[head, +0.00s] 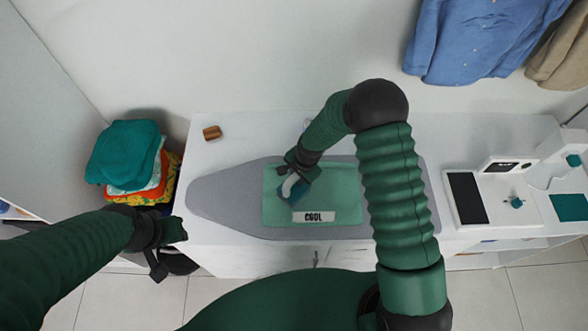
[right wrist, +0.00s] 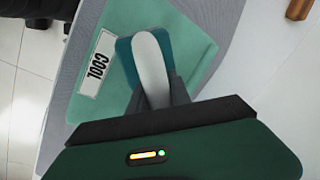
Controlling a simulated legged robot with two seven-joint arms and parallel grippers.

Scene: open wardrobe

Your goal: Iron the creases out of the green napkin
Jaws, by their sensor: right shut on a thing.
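The green napkin (head: 341,196) lies spread on the grey ironing board (head: 222,194), with a white label reading "COOL" near its front edge. The napkin also shows in the right wrist view (right wrist: 190,40). My right gripper (head: 296,172) is shut on the handle of a small teal iron (head: 292,189), which is over the left part of the napkin. In the right wrist view the iron (right wrist: 124,52) has a pale handle between the fingers. I cannot tell whether its sole touches the cloth. My left gripper (head: 164,258) hangs off the table's left front edge, its jaws unclear.
A small brown wooden block (head: 212,132) lies on the white table behind the board. A stack of folded cloths (head: 128,158) is at the left. White devices with dark panels (head: 467,197) stand at the right. Shirts (head: 480,38) hang at the back right.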

